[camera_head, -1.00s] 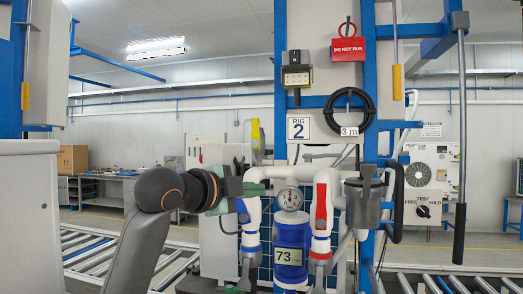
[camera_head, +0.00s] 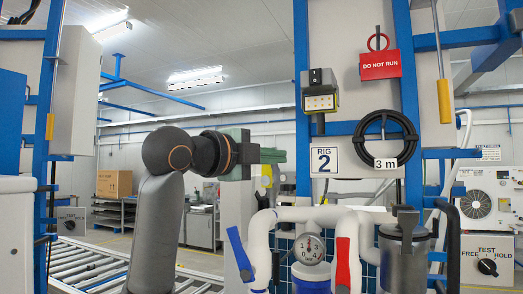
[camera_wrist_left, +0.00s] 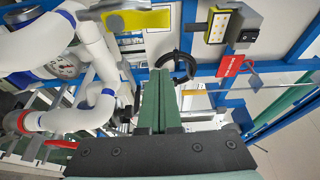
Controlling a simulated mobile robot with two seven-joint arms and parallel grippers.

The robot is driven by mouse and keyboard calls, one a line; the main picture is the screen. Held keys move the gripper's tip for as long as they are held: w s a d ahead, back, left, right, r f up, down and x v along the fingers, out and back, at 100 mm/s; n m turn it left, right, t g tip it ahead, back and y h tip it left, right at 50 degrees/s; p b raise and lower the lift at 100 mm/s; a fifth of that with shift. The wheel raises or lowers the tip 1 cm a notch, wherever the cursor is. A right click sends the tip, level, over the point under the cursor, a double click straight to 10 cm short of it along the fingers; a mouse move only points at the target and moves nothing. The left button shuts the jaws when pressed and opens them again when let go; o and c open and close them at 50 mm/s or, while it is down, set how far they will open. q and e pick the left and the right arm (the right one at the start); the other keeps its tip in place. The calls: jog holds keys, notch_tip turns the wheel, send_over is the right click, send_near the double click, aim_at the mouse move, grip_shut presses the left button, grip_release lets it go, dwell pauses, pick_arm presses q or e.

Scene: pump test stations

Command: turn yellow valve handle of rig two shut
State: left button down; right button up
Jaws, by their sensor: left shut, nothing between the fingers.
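A yellow handle (camera_head: 264,172) stands at the left of the rig two sign (camera_head: 325,160) in the head view, partly hidden by my left gripper. It looks upright; its exact angle is hard to tell. In the left wrist view the yellow handle (camera_wrist_left: 140,20) shows at the top, with a grey hub at its left end. My left gripper (camera_head: 283,156), with green fingers, is shut and empty, pointing right in front of the handle's upper part. In the wrist view its fingers (camera_wrist_left: 160,76) lie beside the handle with a visible gap. My right gripper is not in view.
White pipes with a blue lever (camera_head: 239,254), a red lever (camera_head: 342,264) and a gauge (camera_head: 309,248) stand below. A yellow-faced box (camera_head: 320,103), black hose coil (camera_head: 386,138) and red tag (camera_head: 380,65) are around the sign. A roller conveyor (camera_head: 85,265) runs at left.

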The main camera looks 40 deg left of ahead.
aim_at(266, 169)
pick_arm(q)
jog(key=w+a, duration=0.1)
jog(key=w+a+p, duration=0.1)
jog(key=w+a, duration=0.1)
jog(key=shift+w+a, duration=0.2)
jog(key=shift+a, duration=0.05)
jog(key=shift+s, duration=0.1)
dwell(0.3)
